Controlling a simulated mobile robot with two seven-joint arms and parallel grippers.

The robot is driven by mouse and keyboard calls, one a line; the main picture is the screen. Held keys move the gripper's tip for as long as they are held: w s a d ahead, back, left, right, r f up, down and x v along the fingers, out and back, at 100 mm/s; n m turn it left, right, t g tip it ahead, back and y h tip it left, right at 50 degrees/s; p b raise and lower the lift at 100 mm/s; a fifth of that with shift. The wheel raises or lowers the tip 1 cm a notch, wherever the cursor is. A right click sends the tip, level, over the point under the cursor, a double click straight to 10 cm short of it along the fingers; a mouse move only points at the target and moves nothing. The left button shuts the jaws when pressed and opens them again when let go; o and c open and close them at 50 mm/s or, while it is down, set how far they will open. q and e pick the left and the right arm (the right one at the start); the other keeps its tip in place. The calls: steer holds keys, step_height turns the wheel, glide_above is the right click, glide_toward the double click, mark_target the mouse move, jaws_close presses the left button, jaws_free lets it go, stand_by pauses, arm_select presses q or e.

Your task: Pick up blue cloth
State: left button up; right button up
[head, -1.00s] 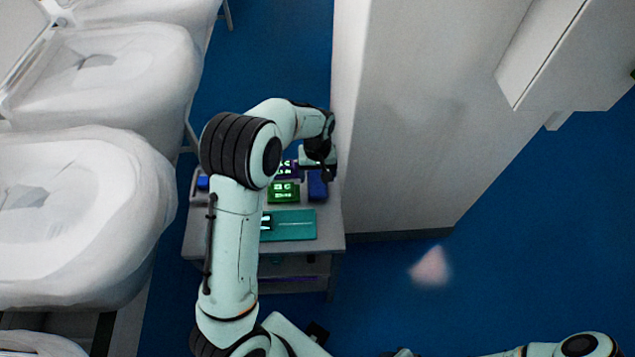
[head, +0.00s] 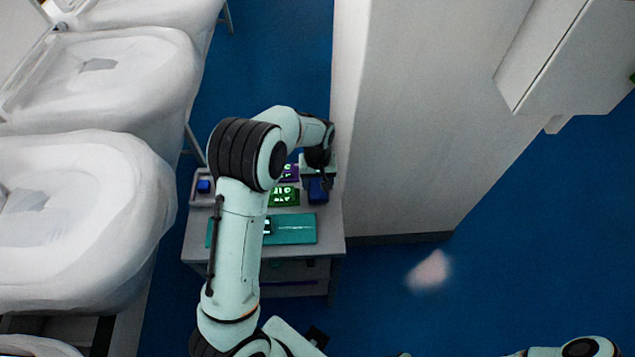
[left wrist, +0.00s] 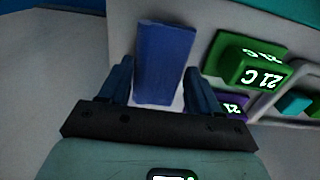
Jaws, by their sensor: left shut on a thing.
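The blue cloth (head: 317,194) is a dark blue folded block at the right side of the small grey table in the head view. In the left wrist view the blue cloth (left wrist: 164,58) stands out between the two fingers. My left gripper (head: 319,180) reaches over it from above; in the left wrist view the left gripper (left wrist: 162,92) is shut on the cloth, one finger on each side. I cannot tell whether the cloth is clear of the table. My right gripper is out of view; only part of that arm shows at the bottom right.
The grey table (head: 335,228) also holds green display blocks (head: 284,196), a teal flat piece (head: 295,229) and a small blue block (head: 204,186). A tall white cabinet (head: 400,130) stands close on the right. Blue floor is open at right.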

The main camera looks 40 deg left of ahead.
mark_target(318, 184)
arm_select(q)
step_height(318, 184, up, 20)
steer(key=p, duration=0.1)
steer(key=shift+f+p, duration=0.2)
steer(key=shift+p, duration=0.2)
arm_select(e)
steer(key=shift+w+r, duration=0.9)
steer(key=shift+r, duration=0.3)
